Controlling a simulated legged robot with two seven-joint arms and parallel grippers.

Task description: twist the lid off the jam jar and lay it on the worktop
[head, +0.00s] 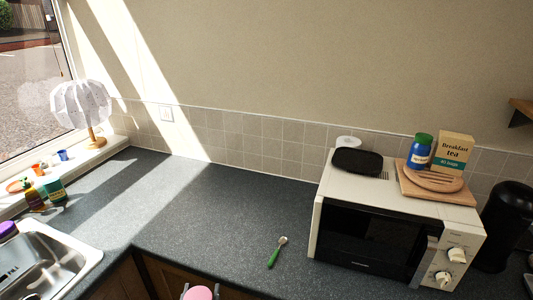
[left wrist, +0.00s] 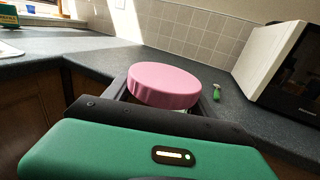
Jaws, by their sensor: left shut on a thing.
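A round pink lid (head: 199,294) shows at the bottom edge of the head view, in front of the worktop's front edge. In the left wrist view the pink lid (left wrist: 165,84) is large and roughly level. My left gripper (head: 201,291) is shut on it, with a dark finger on each side. What lies under the lid is hidden, so I cannot tell whether a jar is attached. The dark grey worktop (head: 190,215) stretches behind it. My right gripper is in neither view.
A green-handled brush (head: 276,253) lies on the worktop left of the cream microwave (head: 400,206). A blue jar with a green lid (head: 420,152) stands on the microwave. A sink (head: 75,250) is at left. The worktop's middle is clear.

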